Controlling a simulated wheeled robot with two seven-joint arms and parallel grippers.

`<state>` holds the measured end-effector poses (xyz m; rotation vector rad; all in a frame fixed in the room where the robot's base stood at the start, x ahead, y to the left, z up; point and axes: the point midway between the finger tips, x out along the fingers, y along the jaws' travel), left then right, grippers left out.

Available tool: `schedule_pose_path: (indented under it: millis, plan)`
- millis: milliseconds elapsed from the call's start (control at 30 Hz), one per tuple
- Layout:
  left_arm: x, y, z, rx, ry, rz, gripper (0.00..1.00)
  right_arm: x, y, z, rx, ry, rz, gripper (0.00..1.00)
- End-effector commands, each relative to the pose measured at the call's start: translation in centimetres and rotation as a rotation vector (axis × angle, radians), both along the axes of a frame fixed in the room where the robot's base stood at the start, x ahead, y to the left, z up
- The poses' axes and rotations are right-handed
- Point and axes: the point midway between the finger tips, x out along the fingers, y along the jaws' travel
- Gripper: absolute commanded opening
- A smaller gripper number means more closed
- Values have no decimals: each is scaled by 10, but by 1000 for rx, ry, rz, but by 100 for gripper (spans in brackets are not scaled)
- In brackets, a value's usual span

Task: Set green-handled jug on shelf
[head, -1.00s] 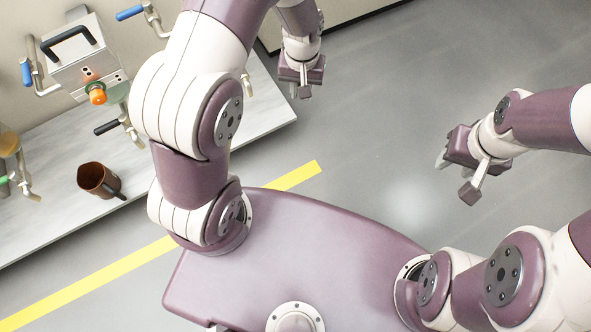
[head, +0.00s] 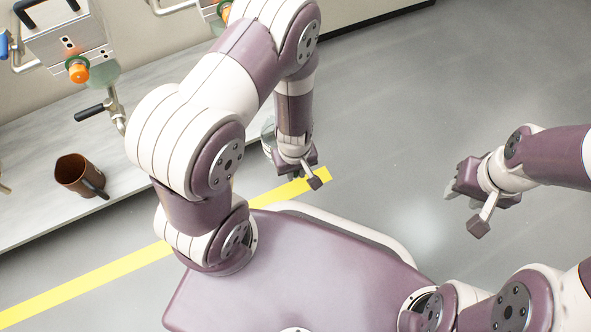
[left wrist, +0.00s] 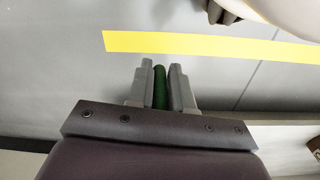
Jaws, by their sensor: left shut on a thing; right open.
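My left gripper (head: 282,175) hangs over the floor beside the counter, right of my left arm's upper links. In the left wrist view, the two grey fingers (left wrist: 162,78) are shut on the green handle (left wrist: 160,88) of the green-handled jug. A clear, glassy part of the jug (head: 267,134) shows in the head view just left of the gripper, mostly hidden behind my arm. My right gripper (head: 464,182) is open and empty over the floor at the right. I cannot make out a shelf for certain.
A grey counter (head: 30,215) runs along the left wall. A brown jug with a black handle (head: 72,172) stands on it, near a metal machine with an orange knob (head: 79,72) and levers. A yellow line (head: 90,275) crosses the open grey floor.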

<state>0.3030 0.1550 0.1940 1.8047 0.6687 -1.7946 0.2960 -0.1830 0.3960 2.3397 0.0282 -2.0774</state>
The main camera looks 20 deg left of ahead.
Motion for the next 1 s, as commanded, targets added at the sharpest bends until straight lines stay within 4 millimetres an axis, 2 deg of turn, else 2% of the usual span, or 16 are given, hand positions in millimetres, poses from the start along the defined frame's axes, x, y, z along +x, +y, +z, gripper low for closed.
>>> schedule_pose_path:
  millis: [567, 1000]
  plan:
    - [45, 53, -4, 0, 0, 2, 0, 0, 0, 36, 0, 0, 0, 43]
    - [79, 93, -6, 0, 0, 1, 0, 0, 0, 74, 0, 0, 0, 43]
